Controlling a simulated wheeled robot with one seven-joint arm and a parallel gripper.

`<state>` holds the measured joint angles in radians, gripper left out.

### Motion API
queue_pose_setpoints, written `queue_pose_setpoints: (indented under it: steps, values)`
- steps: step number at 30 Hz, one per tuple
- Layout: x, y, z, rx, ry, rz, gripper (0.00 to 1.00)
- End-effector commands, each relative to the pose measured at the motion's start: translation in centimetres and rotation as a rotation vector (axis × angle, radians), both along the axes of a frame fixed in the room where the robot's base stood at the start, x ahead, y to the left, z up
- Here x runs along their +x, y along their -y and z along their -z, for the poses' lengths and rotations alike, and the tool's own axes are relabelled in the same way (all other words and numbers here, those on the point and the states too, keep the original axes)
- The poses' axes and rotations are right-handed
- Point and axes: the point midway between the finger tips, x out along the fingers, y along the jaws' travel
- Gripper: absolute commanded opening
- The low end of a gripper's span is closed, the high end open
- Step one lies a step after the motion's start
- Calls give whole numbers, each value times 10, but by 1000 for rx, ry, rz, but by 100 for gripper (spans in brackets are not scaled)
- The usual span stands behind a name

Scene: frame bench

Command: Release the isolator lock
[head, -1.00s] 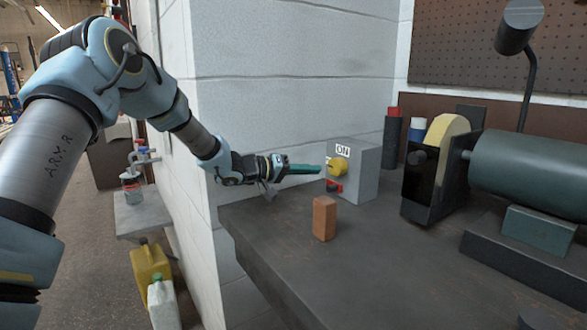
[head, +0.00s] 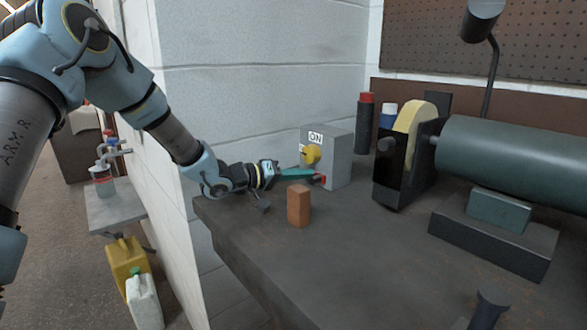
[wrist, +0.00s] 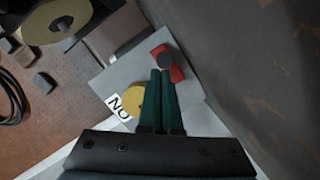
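The isolator is a grey box (head: 341,158) on the bench, with an ON label (head: 315,138) and a yellow knob (head: 312,154) on its front. A small red lock (head: 322,180) sits low on that face, below the knob. In the wrist view the red lock (wrist: 177,72), with a dark grey part, lies just beyond my fingertips. My gripper (head: 316,174) has green fingers, close together with only a narrow gap, pointing at the lock. In the wrist view the gripper (wrist: 162,71) shows nothing clearly between its fingers. I cannot tell whether the tips touch the lock.
An orange-brown block (head: 299,206) stands upright on the bench (head: 330,265), just in front of my gripper. A grinder-like machine (head: 412,150) and a large green cylinder (head: 510,155) stand to the right. A white block wall (head: 260,100) rises behind my arm.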

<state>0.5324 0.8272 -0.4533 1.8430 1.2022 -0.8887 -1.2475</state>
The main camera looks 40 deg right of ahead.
Motion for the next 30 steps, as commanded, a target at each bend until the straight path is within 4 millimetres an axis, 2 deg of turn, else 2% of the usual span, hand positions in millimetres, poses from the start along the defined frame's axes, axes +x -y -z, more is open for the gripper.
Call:
queue_pose_setpoints:
  steps: [1,4,13,17,20,30]
  values:
    - [-7,0,-1,1,-3,0,0]
    - [-13,-1,0,2,-1,0,0]
    - [-12,-1,1,1,-1,-1,0]
    - [-10,-8,0,2,1,-3,0]
    - [-6,-21,-2,1,2,-4,0]
    - [9,-84,-12,1,2,-4,0]
